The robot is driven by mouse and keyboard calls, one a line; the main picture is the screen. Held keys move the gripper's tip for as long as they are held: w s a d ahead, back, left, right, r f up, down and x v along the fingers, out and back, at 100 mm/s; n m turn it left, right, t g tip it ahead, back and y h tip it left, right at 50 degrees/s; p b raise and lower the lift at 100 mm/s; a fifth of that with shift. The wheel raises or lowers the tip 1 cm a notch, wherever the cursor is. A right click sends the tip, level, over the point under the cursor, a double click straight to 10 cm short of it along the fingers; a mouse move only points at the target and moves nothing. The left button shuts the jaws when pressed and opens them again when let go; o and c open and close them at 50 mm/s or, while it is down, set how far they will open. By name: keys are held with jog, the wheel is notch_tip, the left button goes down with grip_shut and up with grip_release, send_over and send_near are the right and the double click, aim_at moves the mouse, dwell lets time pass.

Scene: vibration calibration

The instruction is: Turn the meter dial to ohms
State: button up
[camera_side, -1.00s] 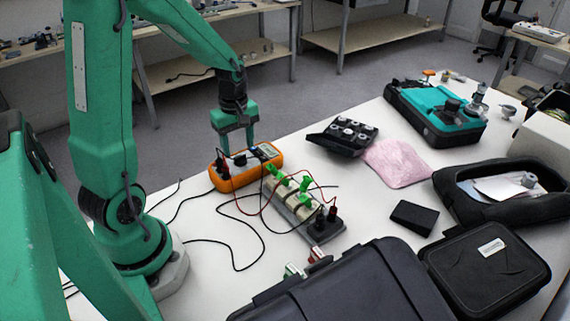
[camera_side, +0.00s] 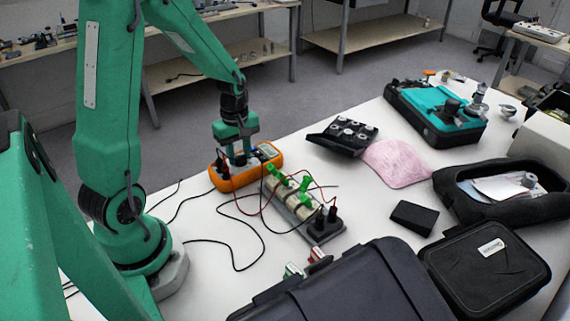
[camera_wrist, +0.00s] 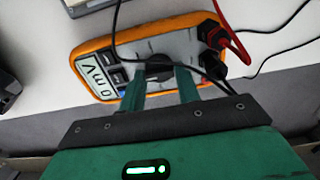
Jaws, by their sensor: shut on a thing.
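The orange-rimmed meter (camera_side: 228,182) lies on the white table in the side view, below my gripper (camera_side: 240,158). In the wrist view the meter (camera_wrist: 92,48) lies tilted, with its lit display at the left and plugs at the right. My gripper (camera_wrist: 160,74) reaches the dark round dial (camera_wrist: 158,66) in the middle of the meter's face. Its two green fingers stand on either side of the dial and are shut on it. The fingers hide part of the dial, and I cannot read its pointer or marks.
Red and black leads (camera_wrist: 238,42) run from the plugs, and a black lead crosses the meter's face near the dial. A strip with green clips (camera_side: 290,200) stands to the right of the meter. A black case (camera_side: 345,285) fills the table's front.

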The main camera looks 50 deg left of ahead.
jog(key=shift+m, duration=0.3)
jog(key=m, duration=0.3)
jog(key=shift+w+m, duration=0.1)
jog(key=shift+m, duration=2.1)
jog(key=o, duration=1)
jog(key=shift+c, duration=0.2)
jog(key=shift+r, duration=0.15)
